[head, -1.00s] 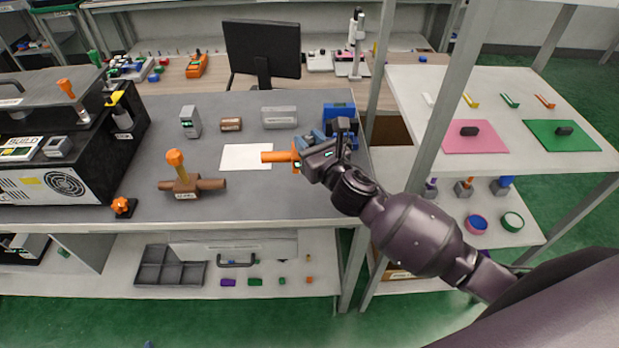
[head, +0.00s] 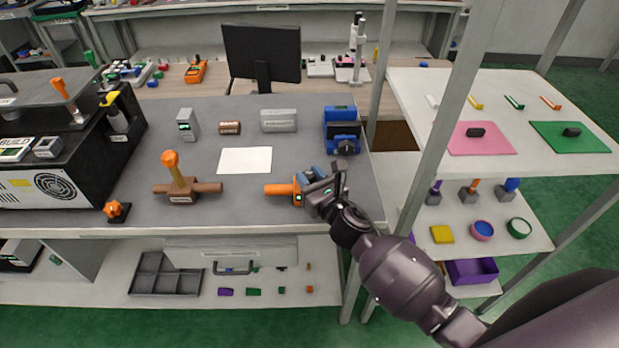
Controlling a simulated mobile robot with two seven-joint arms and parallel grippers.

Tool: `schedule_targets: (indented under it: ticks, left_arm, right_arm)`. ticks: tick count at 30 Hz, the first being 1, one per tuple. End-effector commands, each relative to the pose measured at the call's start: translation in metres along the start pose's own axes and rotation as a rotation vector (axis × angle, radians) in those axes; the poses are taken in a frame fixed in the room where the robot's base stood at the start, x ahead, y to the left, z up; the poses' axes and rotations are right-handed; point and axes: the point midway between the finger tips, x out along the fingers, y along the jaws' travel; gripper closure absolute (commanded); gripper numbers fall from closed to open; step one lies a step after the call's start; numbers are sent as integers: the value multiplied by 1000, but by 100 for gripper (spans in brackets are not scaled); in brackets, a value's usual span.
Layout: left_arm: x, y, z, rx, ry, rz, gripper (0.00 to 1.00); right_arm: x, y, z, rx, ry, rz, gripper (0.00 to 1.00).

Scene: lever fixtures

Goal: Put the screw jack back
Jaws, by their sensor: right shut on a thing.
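My right gripper (head: 312,188) is over the front right of the grey bench top, shut on an orange-handled tool. The tool's orange bar (head: 279,189) points left out of the jaws. A blue part shows beside the jaws, and the gripper hides the rest. I cannot tell whether the tool touches the bench. Small grey-based pieces with a purple top (head: 434,195), an orange top (head: 469,192) and a blue top (head: 509,189) stand on the middle rack shelf. I cannot tell for certain which thing is the screw jack. My left gripper is not in view.
A blue vise (head: 342,130) stands at the bench's back right. White paper (head: 245,160) and a brown pipe valve (head: 182,188) lie left of my gripper. A grey rack post (head: 440,130) rises close to my right arm. The bench front is mostly clear.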

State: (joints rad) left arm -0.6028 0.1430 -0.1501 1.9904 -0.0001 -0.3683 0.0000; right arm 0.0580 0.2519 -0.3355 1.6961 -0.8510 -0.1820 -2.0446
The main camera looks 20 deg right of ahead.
Motion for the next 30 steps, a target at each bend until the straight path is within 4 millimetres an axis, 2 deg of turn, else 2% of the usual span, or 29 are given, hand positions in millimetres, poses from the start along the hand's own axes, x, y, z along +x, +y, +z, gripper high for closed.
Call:
schedule_targets:
  ticks: [7,8,12,24,30]
  left_arm:
    - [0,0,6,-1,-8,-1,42]
    - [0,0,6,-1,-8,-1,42]
    - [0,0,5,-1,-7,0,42]
    - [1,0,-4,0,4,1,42]
    - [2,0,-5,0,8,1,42]
  right_arm:
    - [0,0,-3,1,-1,0,100]
    - [0,0,-3,1,0,0,64]
    - [0,0,-2,1,0,0,43]
    - [-1,0,2,0,0,-1,42]
    - [-32,-1,0,0,2,-2,42]
